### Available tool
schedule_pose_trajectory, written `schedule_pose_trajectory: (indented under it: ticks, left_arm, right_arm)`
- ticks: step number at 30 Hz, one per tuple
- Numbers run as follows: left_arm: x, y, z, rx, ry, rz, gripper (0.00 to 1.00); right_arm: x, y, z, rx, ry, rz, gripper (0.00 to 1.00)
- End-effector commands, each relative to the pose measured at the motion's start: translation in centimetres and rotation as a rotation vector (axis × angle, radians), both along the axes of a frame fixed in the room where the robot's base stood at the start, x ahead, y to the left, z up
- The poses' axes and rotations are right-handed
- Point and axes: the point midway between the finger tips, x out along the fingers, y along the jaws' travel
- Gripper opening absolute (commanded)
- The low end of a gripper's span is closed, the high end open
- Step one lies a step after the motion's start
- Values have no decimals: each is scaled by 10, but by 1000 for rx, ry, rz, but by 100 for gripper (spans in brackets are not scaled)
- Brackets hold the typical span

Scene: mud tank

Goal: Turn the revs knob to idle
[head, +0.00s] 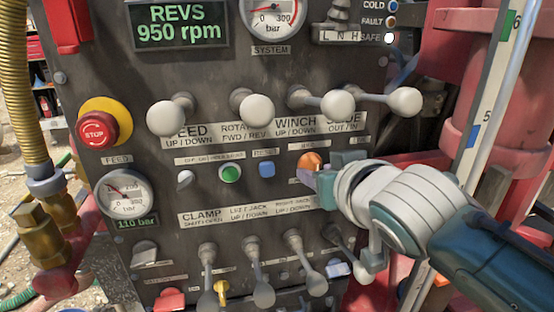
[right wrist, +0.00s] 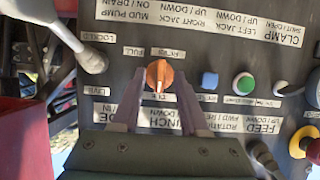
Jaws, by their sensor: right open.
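The revs knob (head: 310,161) is a small orange rotary knob on the dark control panel, partly hidden by my right gripper in the head view. In the right wrist view the orange knob (right wrist: 159,75) shows whole, with a pale mark on its lower side, among small white labels. My right gripper (head: 319,174) is open at the knob. Its fingers (right wrist: 157,98) lie to either side just below the knob in the wrist view, and I cannot tell whether they touch it. The revs display (head: 178,25) reads 950 rpm. My left gripper is not in view.
Several grey-knobbed levers (head: 252,110) stick out above the knob, and more levers (head: 257,270) below. A green button (head: 230,173) and a blue button (head: 266,169) sit to its left. A red stop button (head: 97,129) is further left.

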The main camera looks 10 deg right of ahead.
Motion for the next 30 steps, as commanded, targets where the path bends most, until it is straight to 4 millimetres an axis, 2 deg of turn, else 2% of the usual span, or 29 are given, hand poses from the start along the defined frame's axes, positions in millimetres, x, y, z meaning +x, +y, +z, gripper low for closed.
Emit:
schedule_pose_trajectory:
  ticks: [8, 24, 30]
  left_arm:
    - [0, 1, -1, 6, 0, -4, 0]
    - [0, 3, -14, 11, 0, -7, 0]
    - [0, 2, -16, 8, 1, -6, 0]
  right_arm:
    - [-6, 0, 2, 1, 0, 0, 44]
    - [-76, -2, 29, 0, 0, 0, 44]
    - [-90, -3, 36, 0, 1, 0, 44]
